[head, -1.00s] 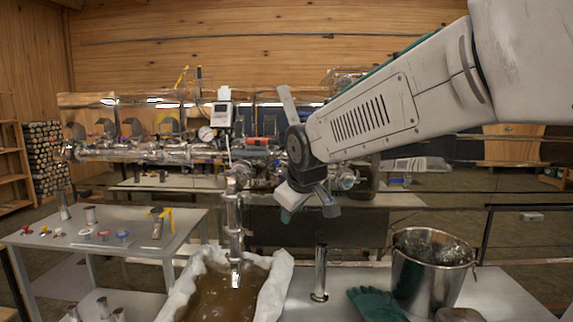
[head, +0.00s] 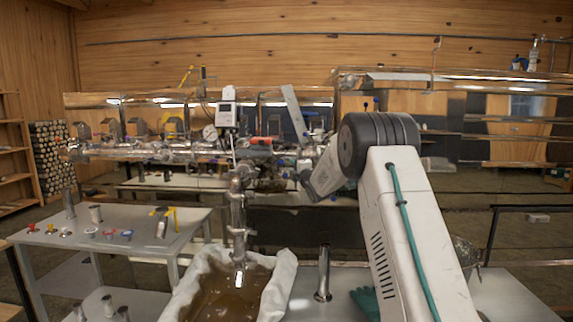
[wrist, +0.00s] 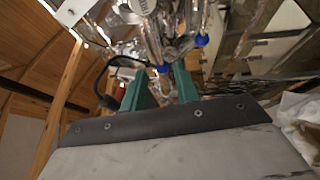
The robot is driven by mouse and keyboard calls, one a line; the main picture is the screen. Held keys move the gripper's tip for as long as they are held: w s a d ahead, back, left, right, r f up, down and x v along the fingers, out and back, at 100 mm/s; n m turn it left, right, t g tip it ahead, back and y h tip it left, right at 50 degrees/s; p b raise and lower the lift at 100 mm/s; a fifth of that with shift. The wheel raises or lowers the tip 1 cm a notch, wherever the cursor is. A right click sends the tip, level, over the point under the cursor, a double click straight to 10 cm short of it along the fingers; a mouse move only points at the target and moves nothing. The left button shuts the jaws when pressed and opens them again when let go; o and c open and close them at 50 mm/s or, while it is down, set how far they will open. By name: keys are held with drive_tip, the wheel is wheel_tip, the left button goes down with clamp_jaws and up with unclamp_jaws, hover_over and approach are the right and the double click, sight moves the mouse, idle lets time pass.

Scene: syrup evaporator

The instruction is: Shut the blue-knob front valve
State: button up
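In the wrist view, my gripper (wrist: 161,80) has two green fingers standing apart with a gap between them. One blue knob (wrist: 163,68) shows at the gap, near the fingertips; I cannot tell whether it touches them. A second blue knob (wrist: 202,40) sits up and right of the right finger, on shiny metal pipework. In the head view, my wrist is at the right end of the steel pipework (head: 175,150), and the fingers are not clearly visible. A small blue knob (head: 305,175) shows beside it there. Valve lever positions are too small to tell.
A cloth-lined trough (head: 283,285) of brown syrup stands below the pipe outlet (head: 238,215). A steel cylinder (head: 323,275) and green glove (head: 363,300) are on the front table. A side table (head: 130,220) at left holds small parts. A metal bucket (head: 467,255) is partly behind my arm.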

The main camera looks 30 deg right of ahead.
drive_tip(key=w, duration=0.7)
drive_tip(key=shift+d+r, duration=0.35)
drive_tip(key=shift+c, duration=0.2)
clamp_jaws()
